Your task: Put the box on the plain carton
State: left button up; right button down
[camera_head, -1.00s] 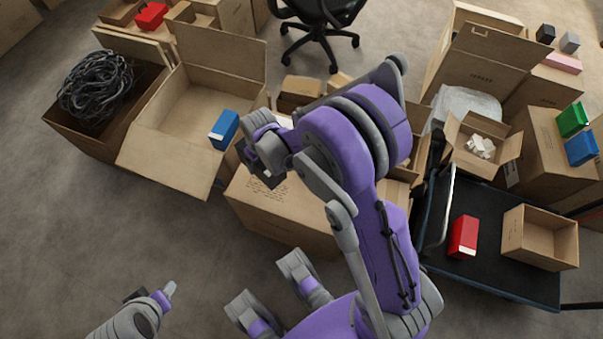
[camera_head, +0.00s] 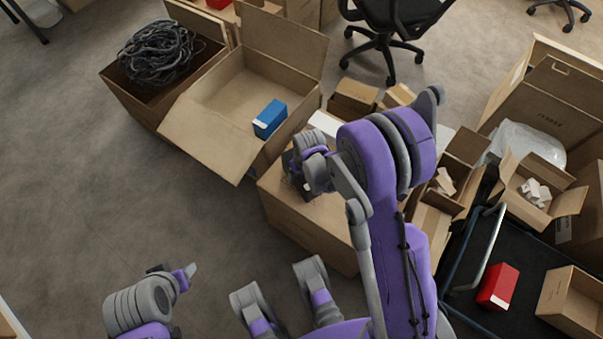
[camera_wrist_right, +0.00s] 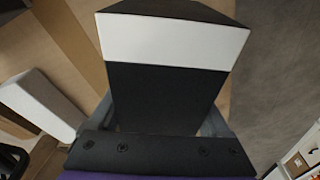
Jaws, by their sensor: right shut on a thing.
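My right gripper (camera_head: 298,170) is shut on a black box (camera_wrist_right: 165,95) with a white band. In the head view the box (camera_head: 290,177) is mostly hidden by the gripper and shows just above a closed brown carton (camera_head: 305,228). I cannot tell whether it touches the carton top. That carton's visible front looks plain from here. In the wrist view brown cardboard (camera_wrist_right: 75,45) lies left of the box and grey floor lies to the right. My left gripper (camera_head: 190,272) is low over the floor, away from the cartons; its jaw opening is unclear.
A white box (camera_head: 325,124) is just behind the right gripper. A blue box (camera_head: 270,118) is by the right wall of an open carton (camera_head: 205,140). A carton with cables (camera_head: 125,85) stands further left. A dark cart (camera_head: 470,310) carries a red box (camera_head: 498,287). Floor at left is clear.

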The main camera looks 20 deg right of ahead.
jog(key=shift+r, duration=0.1)
grip_release()
jog(key=shift+f, duration=0.2)
jog(key=shift+r, duration=0.3)
jog(key=r+p, duration=0.1)
jog(key=r, duration=0.3)
jog(key=s+r+p, duration=0.1)
jog(key=r, duration=0.3)
jog(key=s+r+p, duration=0.1)
jog(key=r, duration=0.3)
jog(key=shift+d, duration=0.1)
jog(key=s+a+r+t, duration=0.1)
jog(key=s+r, duration=0.5)
jog(key=s, duration=0.3)
jog(key=s+a+r+m+t, duration=0.1)
jog(key=s+r, duration=0.4)
jog(key=s, duration=0.4)
jog(key=shift+s+a+r+m+t, duration=0.15)
jog(key=shift+a+r+m+t, duration=0.15)
jog(key=shift+r+t, duration=0.1)
